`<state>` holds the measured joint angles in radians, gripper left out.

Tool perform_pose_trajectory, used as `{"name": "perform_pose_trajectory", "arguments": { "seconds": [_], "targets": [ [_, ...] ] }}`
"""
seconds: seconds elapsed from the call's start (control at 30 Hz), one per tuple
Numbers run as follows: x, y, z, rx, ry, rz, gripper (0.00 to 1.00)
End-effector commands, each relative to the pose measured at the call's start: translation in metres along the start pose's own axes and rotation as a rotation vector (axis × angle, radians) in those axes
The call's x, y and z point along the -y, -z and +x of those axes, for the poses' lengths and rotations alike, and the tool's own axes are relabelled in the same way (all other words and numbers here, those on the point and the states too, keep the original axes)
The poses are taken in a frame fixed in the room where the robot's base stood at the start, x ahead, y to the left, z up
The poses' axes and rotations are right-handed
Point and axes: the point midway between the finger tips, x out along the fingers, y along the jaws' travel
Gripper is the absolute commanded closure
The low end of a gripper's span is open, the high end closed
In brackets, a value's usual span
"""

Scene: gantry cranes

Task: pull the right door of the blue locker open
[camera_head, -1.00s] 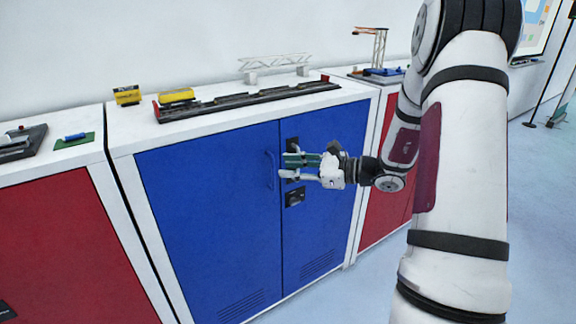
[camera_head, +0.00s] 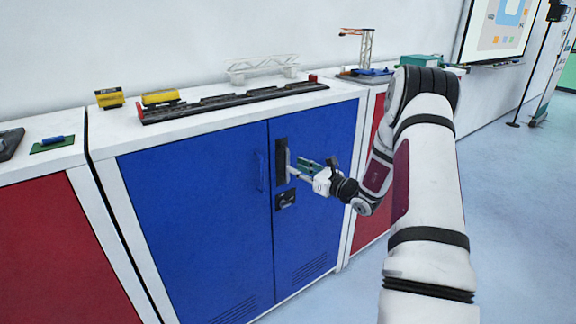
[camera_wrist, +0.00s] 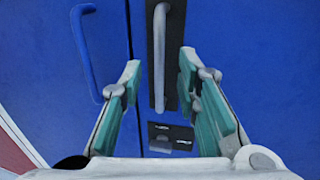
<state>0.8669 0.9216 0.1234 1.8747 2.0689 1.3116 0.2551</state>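The blue locker has a left door (camera_head: 200,210) and a right door (camera_head: 320,200), and both look shut. The right door's pale upright handle (camera_head: 288,160) sits on a black plate near the middle seam. In the wrist view this handle (camera_wrist: 160,60) stands between my two green-padded fingers. My gripper (camera_head: 303,170) is open, its fingers apart on either side of the handle, with a gap on both sides. In the wrist view my gripper (camera_wrist: 158,95) shows no finger touching the handle. A black lock (camera_head: 286,199) is below the handle.
The left door's blue handle (camera_head: 262,172) is just left of the seam. Model tracks (camera_head: 230,100) and a white gantry (camera_head: 262,68) stand on the locker top. Red lockers flank it on both sides. Open floor (camera_head: 515,220) lies to the right.

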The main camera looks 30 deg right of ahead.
Motion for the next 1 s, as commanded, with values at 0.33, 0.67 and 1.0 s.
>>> {"name": "perform_pose_trajectory", "arguments": {
  "seconds": [0.33, 0.67, 1.0],
  "targets": [
    [0.000, 0.001, 0.045, 0.000, -0.001, -0.001, 0.70],
    [0.000, 0.000, 0.049, 0.000, 0.000, 0.000, 0.70],
    [0.000, 0.000, 0.049, 0.000, 0.000, -0.001, 1.00]
  ]
}}
